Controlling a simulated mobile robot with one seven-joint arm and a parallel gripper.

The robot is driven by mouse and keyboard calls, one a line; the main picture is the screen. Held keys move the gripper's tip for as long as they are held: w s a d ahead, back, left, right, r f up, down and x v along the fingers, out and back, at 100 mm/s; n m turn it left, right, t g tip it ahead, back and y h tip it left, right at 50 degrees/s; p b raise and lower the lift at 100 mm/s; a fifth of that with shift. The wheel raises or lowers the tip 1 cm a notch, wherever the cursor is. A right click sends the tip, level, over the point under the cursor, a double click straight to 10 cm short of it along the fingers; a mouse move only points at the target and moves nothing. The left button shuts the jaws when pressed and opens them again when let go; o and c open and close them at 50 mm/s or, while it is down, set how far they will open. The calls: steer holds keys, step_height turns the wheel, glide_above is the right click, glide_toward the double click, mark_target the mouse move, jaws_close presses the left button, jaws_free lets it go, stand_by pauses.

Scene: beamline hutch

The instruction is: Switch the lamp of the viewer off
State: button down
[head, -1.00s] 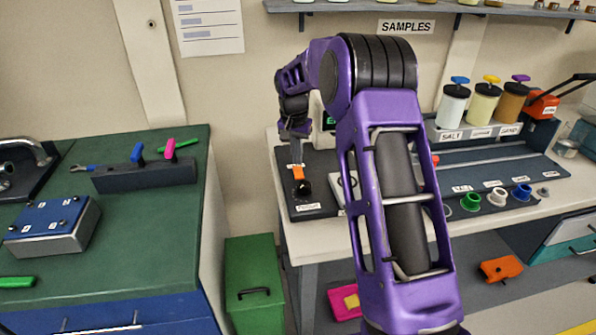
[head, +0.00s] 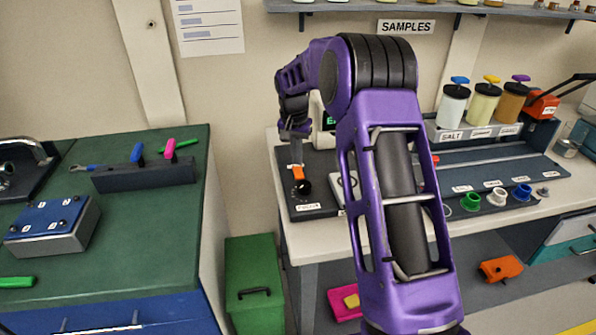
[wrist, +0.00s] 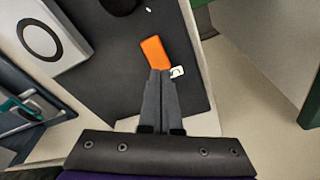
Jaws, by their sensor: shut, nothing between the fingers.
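The orange lever (head: 298,173) stands on a dark panel at the left end of the white bench. It is the likely lamp switch, but I cannot read its tag. In the wrist view the orange lever (wrist: 155,52) lies just beyond my fingertips, with a small white tag (wrist: 177,72) beside it. My gripper (wrist: 158,74) is shut and empty, its tips at the lever's near end. I cannot tell whether they touch. In the head view my gripper (head: 296,160) points down at the lever. A pale box with a black ring (wrist: 40,38) sits beside the panel.
A black knob (head: 302,188) with a FOCUS label (head: 308,206) is close to the lever. A green display (head: 330,121) is partly hidden behind my arm. A green bin (head: 252,290) stands between the benches. Jars (head: 453,104) stand at the right.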

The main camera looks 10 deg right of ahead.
mark_target(297, 169)
steer(key=shift+f+b, duration=0.5)
steer(key=shift+f, duration=0.45)
stand_by(0.3)
steer(key=shift+r+p, duration=2.55)
steer(key=shift+r, duration=1)
